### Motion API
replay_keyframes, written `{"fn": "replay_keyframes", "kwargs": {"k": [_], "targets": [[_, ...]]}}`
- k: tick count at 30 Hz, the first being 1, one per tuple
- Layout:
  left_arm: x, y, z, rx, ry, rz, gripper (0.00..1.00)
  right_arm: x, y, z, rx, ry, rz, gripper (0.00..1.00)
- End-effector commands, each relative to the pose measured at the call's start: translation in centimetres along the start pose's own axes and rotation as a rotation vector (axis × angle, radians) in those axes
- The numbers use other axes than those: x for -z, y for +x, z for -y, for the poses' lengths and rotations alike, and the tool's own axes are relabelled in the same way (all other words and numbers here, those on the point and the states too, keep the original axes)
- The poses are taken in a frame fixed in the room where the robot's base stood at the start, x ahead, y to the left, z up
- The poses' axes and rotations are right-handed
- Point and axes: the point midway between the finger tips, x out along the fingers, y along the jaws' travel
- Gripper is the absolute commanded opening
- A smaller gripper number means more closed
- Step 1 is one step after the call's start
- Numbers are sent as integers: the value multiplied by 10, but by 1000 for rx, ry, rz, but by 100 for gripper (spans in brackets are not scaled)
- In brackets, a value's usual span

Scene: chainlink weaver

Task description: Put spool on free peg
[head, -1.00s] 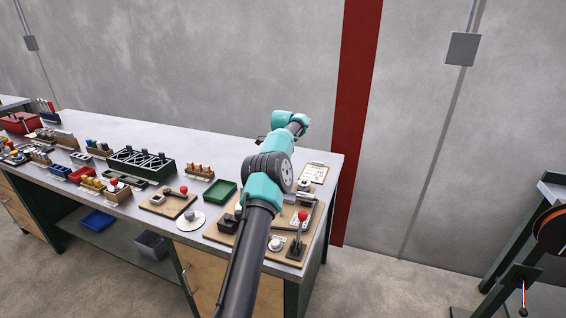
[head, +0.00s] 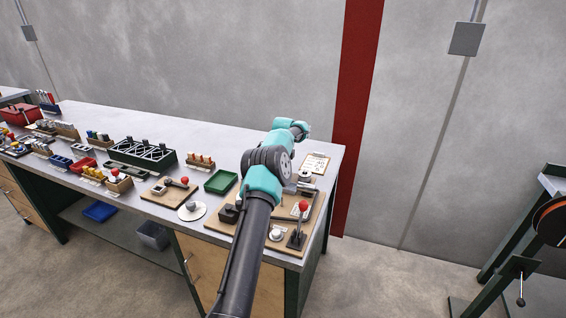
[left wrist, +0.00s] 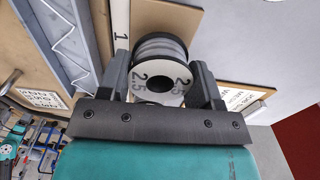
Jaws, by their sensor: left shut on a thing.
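The spool (left wrist: 148,50) is grey with a pale end flange marked 2.5 and a dark centre hole. In the left wrist view it sits between the fingers of my left gripper (left wrist: 163,82), which is shut on it. In the head view my left arm reaches over the right end of the bench, and my left gripper (head: 301,180) is small and partly hidden behind the arm. I cannot make out a free peg for certain in either view. My right gripper is not in view.
The bench (head: 225,146) carries a black rack (head: 142,153), a green tray (head: 221,181), a board with a red-knobbed lever (head: 303,206) and a clipboard (head: 316,162). A stand with an orange-rimmed reel (head: 552,225) is at the far right. The rear strip of bench is clear.

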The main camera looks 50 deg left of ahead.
Motion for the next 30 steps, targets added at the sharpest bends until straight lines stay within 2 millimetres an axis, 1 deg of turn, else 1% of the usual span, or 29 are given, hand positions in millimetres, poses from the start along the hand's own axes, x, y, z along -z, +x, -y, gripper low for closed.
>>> {"fn": "replay_keyframes", "kwargs": {"k": [3,9,19,20,28,29,30], "targets": [[0,8,0,1,0,0,25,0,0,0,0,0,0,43],[0,16,0,1,-1,0,25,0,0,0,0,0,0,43],[0,18,0,2,-1,0,25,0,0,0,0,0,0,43],[0,18,0,2,-1,0,60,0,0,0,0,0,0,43],[0,18,0,1,0,0,85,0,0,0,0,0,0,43],[0,18,0,1,0,0,88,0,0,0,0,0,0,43],[0,18,0,1,0,0,88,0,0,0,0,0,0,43]]}}
